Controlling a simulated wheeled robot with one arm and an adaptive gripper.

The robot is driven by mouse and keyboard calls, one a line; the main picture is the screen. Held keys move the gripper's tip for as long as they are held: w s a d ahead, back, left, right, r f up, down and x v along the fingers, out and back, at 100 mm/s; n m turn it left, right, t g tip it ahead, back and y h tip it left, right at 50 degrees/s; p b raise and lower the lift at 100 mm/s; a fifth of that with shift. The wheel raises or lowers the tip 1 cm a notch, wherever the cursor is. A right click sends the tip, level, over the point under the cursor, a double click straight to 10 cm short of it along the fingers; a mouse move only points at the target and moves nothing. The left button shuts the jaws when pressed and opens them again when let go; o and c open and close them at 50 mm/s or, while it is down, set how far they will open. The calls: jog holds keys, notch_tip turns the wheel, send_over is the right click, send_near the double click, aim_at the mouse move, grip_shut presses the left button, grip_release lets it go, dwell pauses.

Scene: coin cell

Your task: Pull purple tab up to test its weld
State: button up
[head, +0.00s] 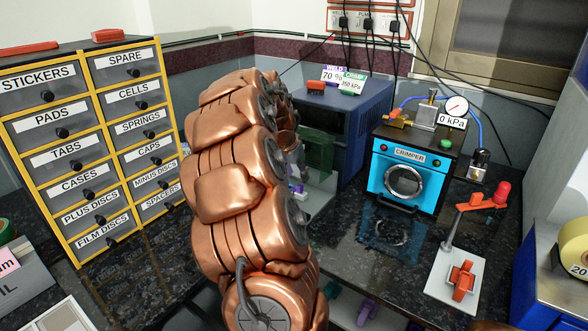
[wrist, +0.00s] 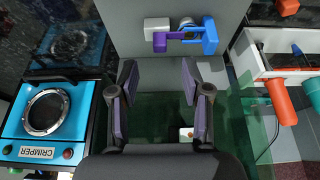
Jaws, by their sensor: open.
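In the wrist view my gripper (wrist: 160,88) is open, its two dark fingers with purple-grey pads spread apart and nothing seen between them. Ahead of the fingertips, near the top, a small purple piece (wrist: 160,43), which looks like the tab, lies beside a white block (wrist: 157,27) and a blue-violet holder (wrist: 210,36). A round silver part (wrist: 187,22) shows partly behind them. The gripper and tab appear apart. Whether the tab is joined to the silver part cannot be told. In the head view my arm hides the gripper and most of this spot.
The blue crimper (head: 408,175) stands on the dark counter; it also shows at left in the wrist view (wrist: 45,113). A blue welder-like cabinet (head: 345,125) stands behind my arm. A red-handled lever tool (head: 465,275) is at right. Labelled drawers (head: 90,130) stand at left.

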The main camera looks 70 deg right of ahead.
aim_at(300, 185)
jog(key=x, duration=0.5)
jog(key=shift+d+f, duration=0.1)
jog(key=shift+f, duration=0.05)
grip_shut()
